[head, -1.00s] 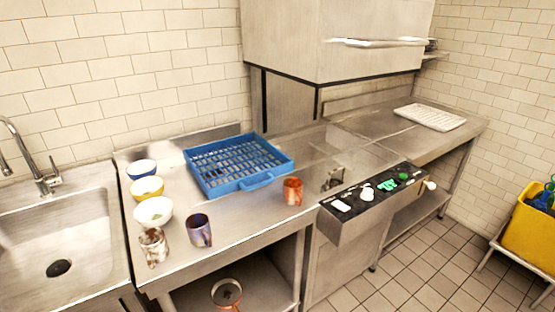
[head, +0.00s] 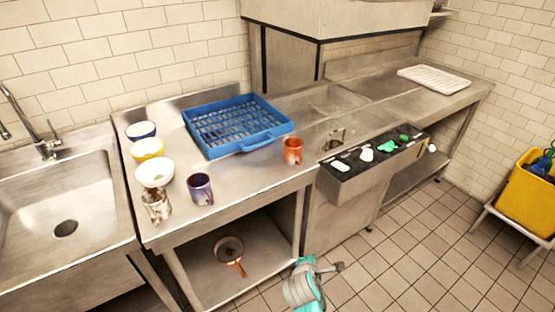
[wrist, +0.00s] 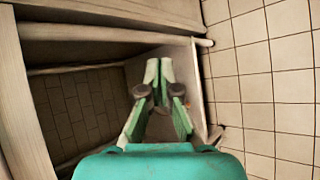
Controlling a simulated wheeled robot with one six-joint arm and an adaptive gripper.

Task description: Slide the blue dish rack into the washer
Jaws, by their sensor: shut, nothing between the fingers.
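The blue dish rack (head: 238,125) lies flat and empty on the steel counter (head: 235,178), left of the washer, with its handle towards the front. The washer's hood (head: 335,18) is raised above its bed (head: 337,103), leaving the space between open. My gripper (wrist: 158,68) is shut and empty in the wrist view, pointing at the area under the counter. In the head view my arm shows at the bottom, low in front of the counter and apart from the rack.
An orange mug (head: 292,151) stands just right of the rack's front corner. Bowls (head: 154,172) and mugs (head: 200,188) stand to its left. A control panel (head: 370,155) juts out in front of the washer. A pan (head: 229,250) lies on the lower shelf. A white rack (head: 432,79) lies far right.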

